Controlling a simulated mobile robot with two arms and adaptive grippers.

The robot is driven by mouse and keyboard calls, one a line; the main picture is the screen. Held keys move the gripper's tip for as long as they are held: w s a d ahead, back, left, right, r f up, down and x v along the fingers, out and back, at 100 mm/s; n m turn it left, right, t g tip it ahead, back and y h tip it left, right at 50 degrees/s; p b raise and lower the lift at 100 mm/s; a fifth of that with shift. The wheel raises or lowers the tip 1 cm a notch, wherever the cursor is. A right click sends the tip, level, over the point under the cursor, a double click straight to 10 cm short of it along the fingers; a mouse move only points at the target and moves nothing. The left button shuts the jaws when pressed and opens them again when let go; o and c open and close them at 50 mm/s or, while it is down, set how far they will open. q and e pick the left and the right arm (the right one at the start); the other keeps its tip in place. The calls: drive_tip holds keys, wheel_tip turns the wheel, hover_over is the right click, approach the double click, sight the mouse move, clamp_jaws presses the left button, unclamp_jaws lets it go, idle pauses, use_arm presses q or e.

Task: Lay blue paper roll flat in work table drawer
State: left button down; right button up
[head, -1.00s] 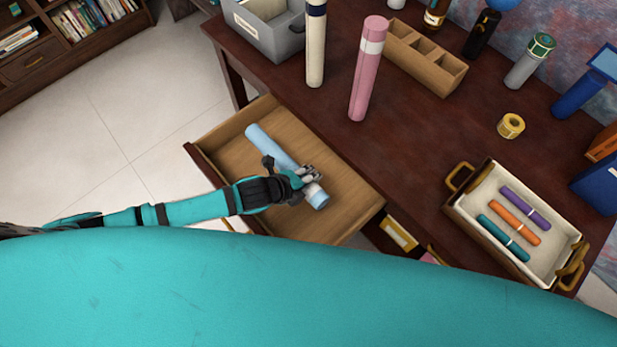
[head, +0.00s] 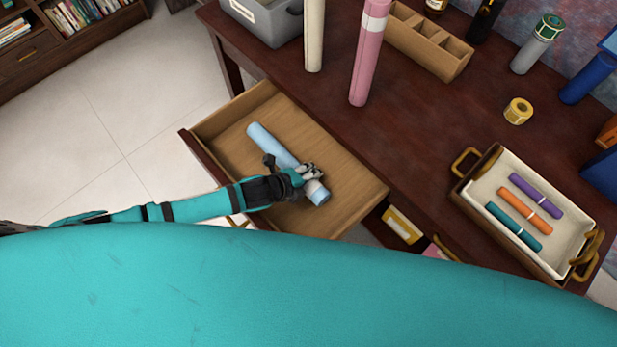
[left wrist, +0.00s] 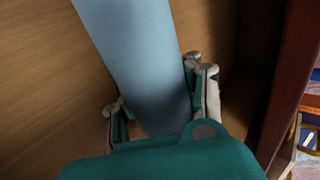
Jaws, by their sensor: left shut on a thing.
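The light blue paper roll (head: 264,141) lies lengthwise within the open wooden drawer (head: 345,208) of the dark work table (head: 420,150). My left gripper (head: 308,178) is shut on the roll near its lower right end. In the left wrist view the roll (left wrist: 135,50) runs between the two fingers (left wrist: 158,100), with the drawer's wooden floor (left wrist: 40,90) behind it. I cannot tell whether the roll's underside touches the drawer floor. My right gripper is not in view.
A pink roll (head: 368,55) and a cream roll (head: 314,35) stand upright on the table by the drawer. A tray (head: 470,187) with three small rolls is at the right. A grey box (head: 278,28) stands behind. The drawer is otherwise empty.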

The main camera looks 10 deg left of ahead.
use_arm(q)
drive_tip(key=shift+s+a+f, duration=0.3)
drive_tip(key=shift+s+f, duration=0.35)
drive_tip(key=shift+f, duration=0.2)
drive_tip(key=c, duration=1.1)
unclamp_jaws()
drive_tip(key=shift+w+f, duration=0.1)
drive_tip(key=shift+o, duration=1.4)
drive_tip(key=shift+w, duration=0.1)
drive_tip(key=shift+d+r, duration=0.1)
drive_tip(key=shift+r, duration=0.1)
drive_tip(key=shift+r, duration=0.1)
